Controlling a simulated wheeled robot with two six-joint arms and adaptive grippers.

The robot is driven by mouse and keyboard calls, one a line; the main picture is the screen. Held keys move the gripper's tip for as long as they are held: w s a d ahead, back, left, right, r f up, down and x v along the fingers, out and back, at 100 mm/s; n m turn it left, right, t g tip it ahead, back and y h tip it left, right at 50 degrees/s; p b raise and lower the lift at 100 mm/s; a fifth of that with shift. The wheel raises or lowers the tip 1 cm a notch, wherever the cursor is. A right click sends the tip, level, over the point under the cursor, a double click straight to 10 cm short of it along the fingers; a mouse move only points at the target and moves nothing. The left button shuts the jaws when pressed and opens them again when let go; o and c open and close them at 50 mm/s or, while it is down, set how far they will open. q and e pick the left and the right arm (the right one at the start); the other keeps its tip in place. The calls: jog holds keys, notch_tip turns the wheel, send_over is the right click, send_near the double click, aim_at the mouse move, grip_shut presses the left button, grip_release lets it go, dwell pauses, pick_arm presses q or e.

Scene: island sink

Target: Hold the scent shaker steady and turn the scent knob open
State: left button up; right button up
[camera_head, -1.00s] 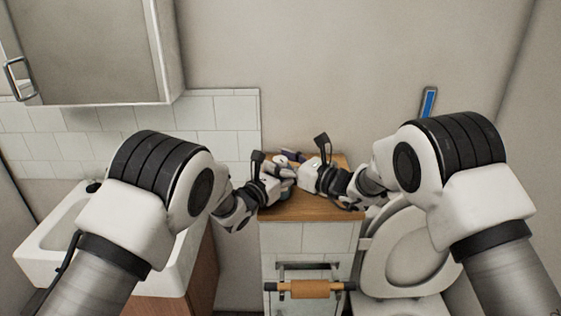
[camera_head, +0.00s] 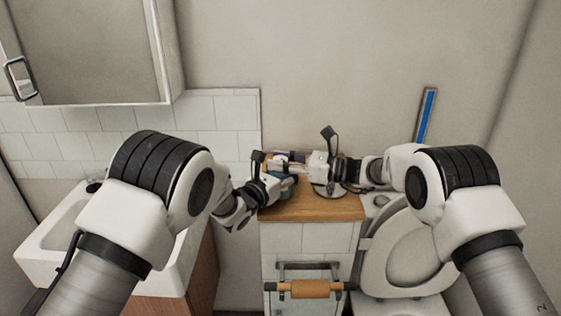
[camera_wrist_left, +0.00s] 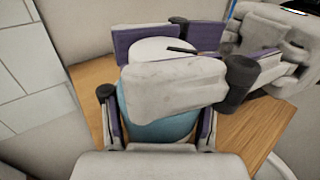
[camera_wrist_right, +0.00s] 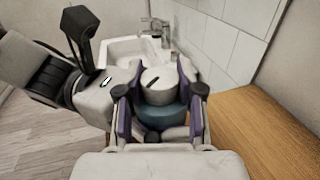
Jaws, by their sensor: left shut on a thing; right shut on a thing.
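The scent shaker stands on the wooden cabinet top. It has a teal body (camera_wrist_left: 160,128) and a round white scent knob (camera_wrist_left: 160,48) on top. My left gripper (camera_head: 287,183) is shut around the teal body; in the left wrist view its fingers sit on both sides of it. My right gripper (camera_head: 300,164) comes in from the right, above the left one. In the right wrist view its purple-padded fingers are shut on the white knob (camera_wrist_right: 160,85), with the teal body (camera_wrist_right: 162,116) just below. A right finger hides part of the shaker in the left wrist view.
The wooden top (camera_head: 320,207) has bare room at the front and right. A white sink (camera_head: 45,245) is at the left and a toilet (camera_head: 405,250) at the right. A tiled wall (camera_head: 230,110) stands behind.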

jog(key=shift+g, duration=0.3)
jog(key=o, duration=1.2)
jog(key=v, duration=1.2)
jog(key=shift+s, duration=0.1)
